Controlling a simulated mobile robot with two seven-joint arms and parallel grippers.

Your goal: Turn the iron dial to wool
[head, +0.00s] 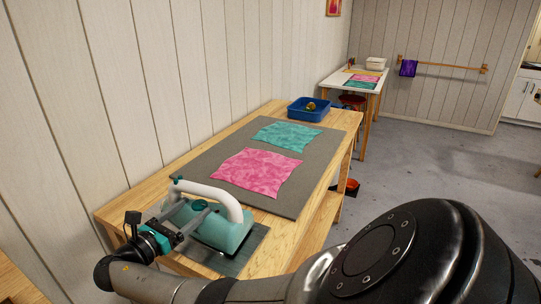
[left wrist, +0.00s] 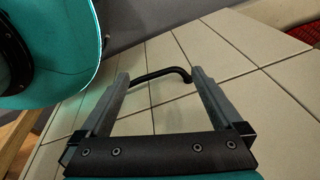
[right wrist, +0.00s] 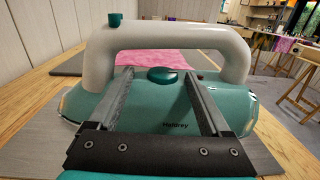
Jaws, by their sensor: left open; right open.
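A teal iron (head: 228,233) with a white arched handle stands on a dark rest plate (head: 246,262) at the near end of the wooden table. Its round dark-green dial (head: 200,205) sits on top of the body, under the handle. In the right wrist view the dial (right wrist: 162,76) lies ahead between the finger lines; its setting cannot be read. My right gripper (head: 192,216) is open, its fingers reaching over the iron towards the dial on both sides; contact cannot be told. My left gripper (left wrist: 160,78) is open and empty, away from the iron, facing a tiled surface.
A grey mat (head: 232,197) on the table holds a pink cloth (head: 258,172) and a teal cloth (head: 286,135). A blue bin (head: 305,112) stands at the table's far end. A black handle-like bar (left wrist: 162,75) shows before my left gripper. The floor right of the table is mostly clear.

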